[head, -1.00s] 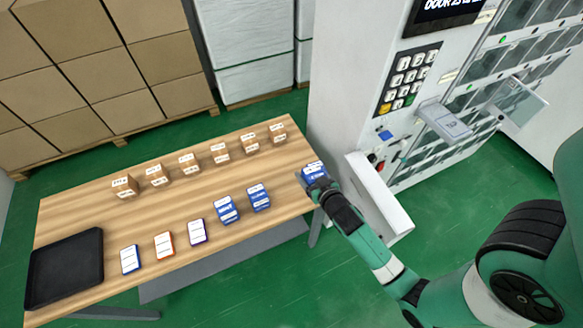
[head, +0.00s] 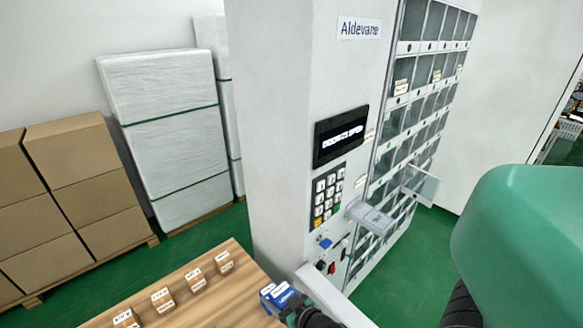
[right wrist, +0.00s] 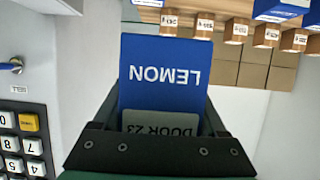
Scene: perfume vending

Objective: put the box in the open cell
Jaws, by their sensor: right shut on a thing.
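My right gripper (head: 296,312) is shut on a blue box (head: 278,294) at the bottom of the head view, near the table's end and the machine. In the right wrist view the box (right wrist: 165,75) shows the word LEMON and a grey label reading DOOR 23, upside down, between the dark fingers (right wrist: 160,122). The vending machine (head: 285,110) has a wall of glass-fronted cells. One clear door (head: 420,184) stands swung out at the lower right; the open cell's inside is hard to make out. My left gripper is not in view.
A keypad (head: 328,196) and a screen (head: 341,135) are on the machine's front. A grey flap (head: 370,218) juts out beside the keypad. A white panel (head: 335,298) sticks out low by my gripper. Small brown boxes (head: 194,279) stand on the wooden table (head: 225,298).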

